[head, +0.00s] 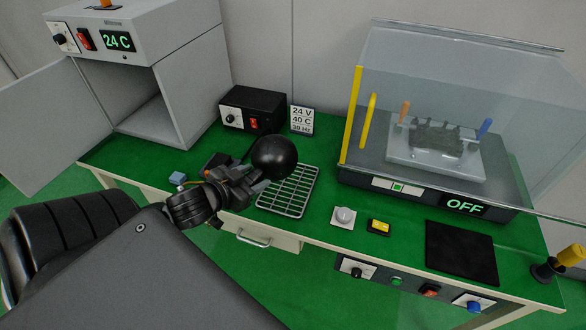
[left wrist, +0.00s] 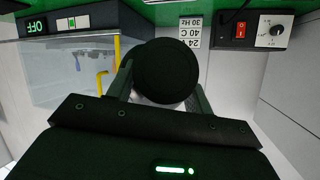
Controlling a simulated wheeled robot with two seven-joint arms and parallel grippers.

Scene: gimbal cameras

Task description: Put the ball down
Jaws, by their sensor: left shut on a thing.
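A black ball (head: 273,157) is held at the tip of my left gripper (head: 248,180), above the green bench top near the metal grid rack. In the left wrist view the black ball (left wrist: 167,72) sits between the two fingers of the left gripper (left wrist: 162,95), which is shut on it. A pale part shows just below the ball between the fingers. The ball hides part of the bench behind it. My right gripper is not in view.
The grid rack (head: 288,191) lies bare on the bench. Behind are a black power box (head: 252,110) and a settings card (head: 302,120). An open grey cabinet (head: 185,75) stands left; a clear-hooded machine (head: 430,190) stands right. A black mat (head: 461,252), white knob (head: 344,215) and yellow button (head: 379,226) sit in front.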

